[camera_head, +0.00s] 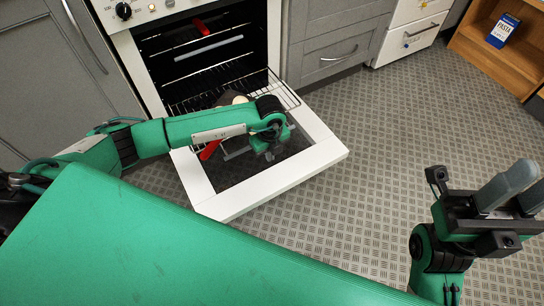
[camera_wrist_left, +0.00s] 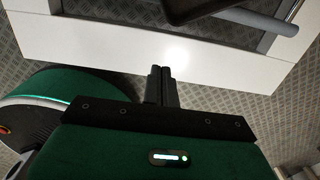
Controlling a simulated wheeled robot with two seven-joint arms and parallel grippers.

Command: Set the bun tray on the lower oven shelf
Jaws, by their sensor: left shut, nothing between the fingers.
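The oven (camera_head: 207,60) is open, with its white-framed door (camera_head: 290,165) folded down. A wire shelf (camera_head: 284,92) is drawn partly out over the door. A brown tray with pale buns (camera_head: 238,99) shows partly on or above this shelf; my left arm hides the rest, so its seating cannot be told. A dark tray edge (camera_wrist_left: 200,8) shows at the top of the left wrist view. My left gripper (camera_head: 268,152) is over the door, shut and empty, its fingers (camera_wrist_left: 160,70) together and apart from the tray. My right gripper (camera_head: 530,182) is open and empty over the floor.
An upper rack (camera_head: 208,48) with a red piece (camera_head: 200,25) is inside the oven. Another red piece (camera_head: 210,150) shows below my left arm. Grey cabinets (camera_head: 330,50) flank the oven. A blue pasta box (camera_head: 503,30) stands in a wooden shelf unit. The floor at right is clear.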

